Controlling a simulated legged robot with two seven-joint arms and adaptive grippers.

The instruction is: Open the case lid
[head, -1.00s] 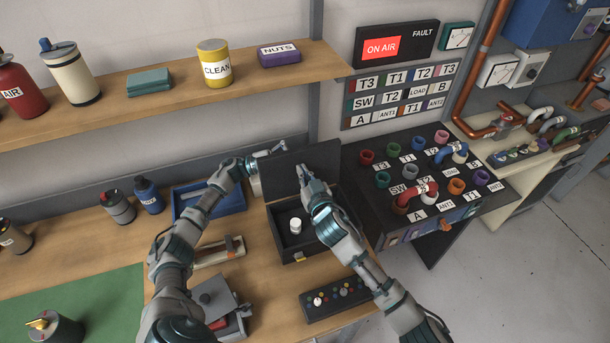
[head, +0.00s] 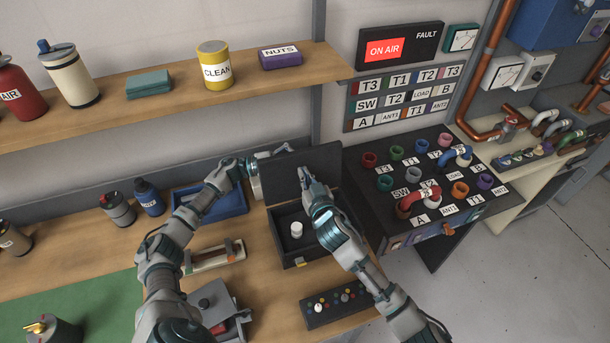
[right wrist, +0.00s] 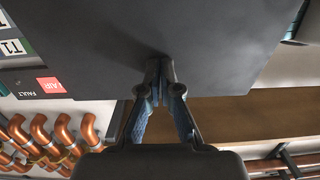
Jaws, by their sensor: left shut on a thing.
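The dark case (head: 292,252) sits on the wooden bench with its lid (head: 318,165) raised, standing roughly upright at the back. A small white cylinder (head: 296,230) stands inside the case. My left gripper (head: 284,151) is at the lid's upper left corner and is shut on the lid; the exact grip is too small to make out. My right gripper (head: 303,175) is in front of the lid's inner face, above the case. In the right wrist view its fingertips (right wrist: 159,68) are together against or very close to the dark lid panel (right wrist: 190,35). My right arm hides the case's right part.
A blue tray (head: 225,205) lies left of the case, and a knob strip (head: 338,303) lies in front of it. The patch panel (head: 430,195) stands close on the right. A shelf (head: 150,108) with cans and boxes runs above the bench.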

